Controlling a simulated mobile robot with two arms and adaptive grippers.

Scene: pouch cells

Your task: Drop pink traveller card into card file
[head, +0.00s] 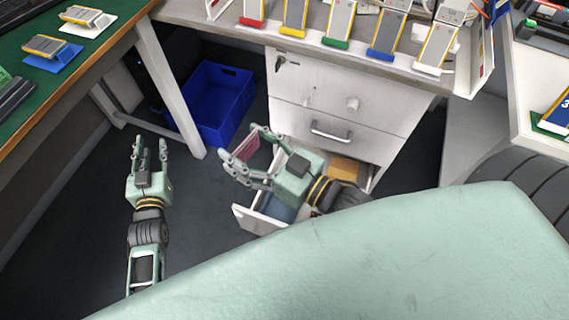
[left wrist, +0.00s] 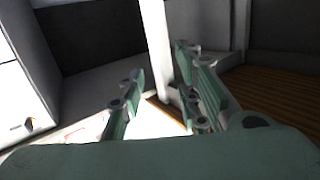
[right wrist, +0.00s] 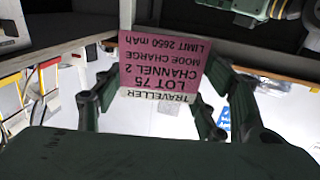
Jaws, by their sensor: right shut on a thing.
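The pink traveller card (head: 246,148) is held between the fingers of my right gripper (head: 240,142), in front of the white drawer cabinet and left of its open drawer. In the right wrist view the card (right wrist: 160,62) faces the camera, with its print upside down and a white strip reading TRAVELLER; "LOT 75" and "CHANNEL 2" are legible. My left gripper (head: 150,146) is open and empty over the dark floor to the left. The open lower drawer (head: 254,219) is partly hidden by my right arm. I cannot tell which thing is the card file.
Inside the drawer are a blue item (head: 281,208) and an orange-tan item (head: 346,170). A blue crate (head: 216,100) stands on the floor behind. The bench above carries several pouch cells on coloured stands. A green-topped table (head: 95,45) is at left. Floor between the grippers is clear.

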